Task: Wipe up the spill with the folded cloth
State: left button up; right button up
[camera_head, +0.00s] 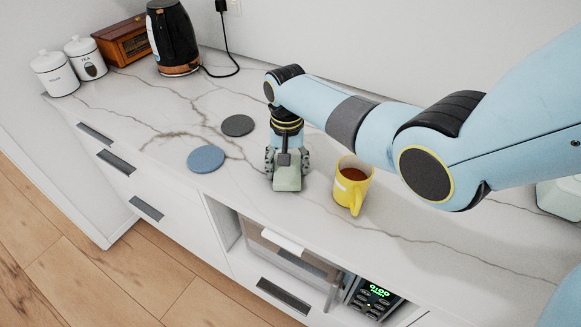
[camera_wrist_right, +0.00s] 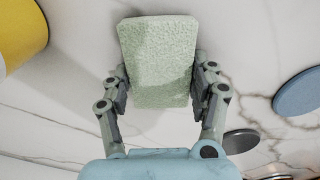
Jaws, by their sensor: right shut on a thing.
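The folded cloth (camera_head: 288,181) is pale green and block-like, on or just above the white marble counter near its front edge. My right gripper (camera_head: 286,160) points down and is shut on it. In the right wrist view the cloth (camera_wrist_right: 158,60) sits between the two fingers of the gripper (camera_wrist_right: 160,90), one at each side. I cannot tell whether the cloth touches the counter. No spill can be told apart from the brown and grey marble veins; the cloth and arm hide part of the surface. My left gripper is not in view.
A yellow mug (camera_head: 342,190) with brown liquid stands close to the right of the cloth. A blue coaster (camera_head: 206,159) and a dark grey coaster (camera_head: 238,125) lie to its left. A kettle (camera_head: 172,38), white canisters (camera_head: 54,75) and a wooden box (camera_head: 124,42) stand at the back left.

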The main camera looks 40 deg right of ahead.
jog(key=shift+w+a, duration=0.2)
jog(key=shift+w, duration=0.25)
jog(key=shift+r, duration=0.1)
notch_tip(320, 180, up, 3)
jog(key=p, duration=0.2)
jog(key=shift+p, duration=0.35)
jog(key=shift+r, duration=2.45)
